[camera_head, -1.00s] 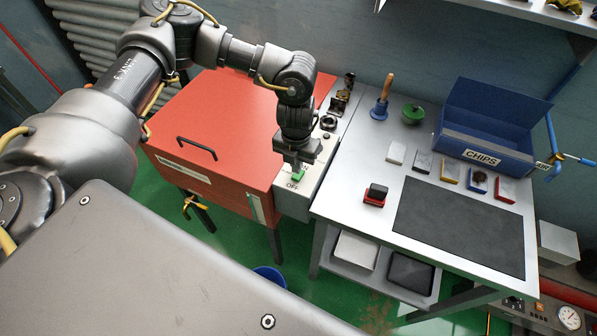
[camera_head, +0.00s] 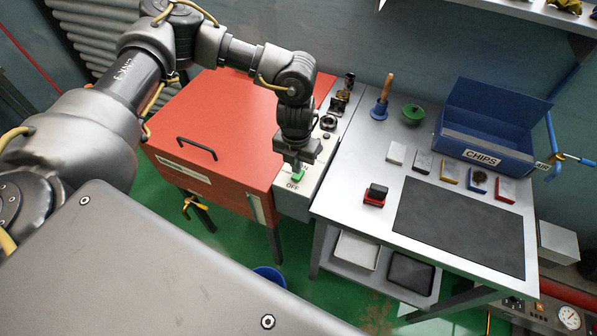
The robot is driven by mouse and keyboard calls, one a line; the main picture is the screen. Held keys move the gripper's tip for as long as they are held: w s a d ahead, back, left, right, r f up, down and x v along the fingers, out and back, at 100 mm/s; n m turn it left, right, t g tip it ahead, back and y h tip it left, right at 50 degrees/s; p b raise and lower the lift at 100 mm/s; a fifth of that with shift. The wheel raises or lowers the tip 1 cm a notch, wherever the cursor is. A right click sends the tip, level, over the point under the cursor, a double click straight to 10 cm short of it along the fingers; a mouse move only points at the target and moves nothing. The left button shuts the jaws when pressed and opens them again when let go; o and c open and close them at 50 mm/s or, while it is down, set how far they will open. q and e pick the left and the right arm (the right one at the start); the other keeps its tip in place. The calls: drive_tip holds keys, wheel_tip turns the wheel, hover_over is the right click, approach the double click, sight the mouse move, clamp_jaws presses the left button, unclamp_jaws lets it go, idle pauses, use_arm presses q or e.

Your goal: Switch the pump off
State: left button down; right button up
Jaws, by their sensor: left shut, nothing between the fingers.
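A grey control panel (camera_head: 293,201) runs along the right edge of a red cabinet (camera_head: 225,130). A green switch (camera_head: 298,177) sits on the panel's front part, with the label OFF (camera_head: 292,186) just in front of it. My left gripper (camera_head: 298,168) points down over the green switch, shut and empty. Its fingertips are at or very near the switch; I cannot tell whether they touch. The gripper hides part of the switch and the label behind it. My right gripper is not in view.
Black knobs (camera_head: 329,123) stand on the panel behind the gripper. The grey table on the right holds a blue CHIPS box (camera_head: 487,150), a dark mat (camera_head: 458,226), several small blocks and a wooden-handled tool (camera_head: 381,100). A blue bucket (camera_head: 270,277) stands on the floor.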

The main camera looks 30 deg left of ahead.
sight(297, 176)
use_arm(q)
drive_tip(key=shift+f+b, duration=0.95)
drive_tip(key=shift+f, duration=0.25)
idle(0.7)
drive_tip(key=shift+r, duration=0.15)
wheel_tip(297, 176, up, 7)
drive_tip(key=p, duration=0.5)
drive_tip(key=shift+p, duration=0.3)
idle(0.3)
